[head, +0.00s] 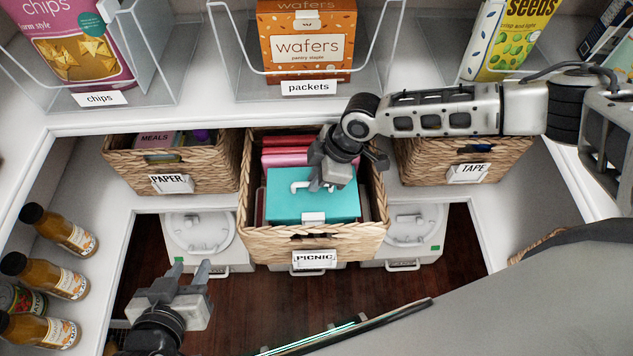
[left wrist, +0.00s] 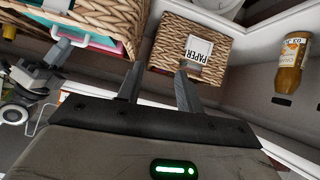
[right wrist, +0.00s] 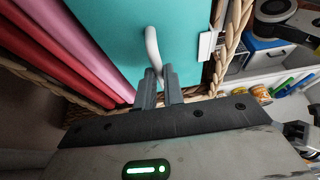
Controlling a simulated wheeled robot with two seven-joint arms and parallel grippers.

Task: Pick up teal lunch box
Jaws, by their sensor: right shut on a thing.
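The teal lunch box (head: 312,207) sits in the middle wicker basket labelled PICNIC (head: 260,240), with its white handle on top. My right gripper (head: 330,182) reaches down over the basket and is shut on that handle. In the right wrist view the white handle (right wrist: 152,48) runs between the fingertips (right wrist: 160,80) above the teal lid (right wrist: 110,35). My left gripper (head: 186,275) is open and empty, low at the left in front of the shelf. In the left wrist view its fingers (left wrist: 158,80) are apart, below the PAPER basket.
Red and pink items (head: 285,158) stand behind the lunch box in the basket. The PAPER basket (head: 205,180) is to the left, the TAPE basket (head: 425,172) to the right. Bottles (head: 60,230) line the left side. Clear bins with a wafers box (head: 307,45) stand on the shelf above.

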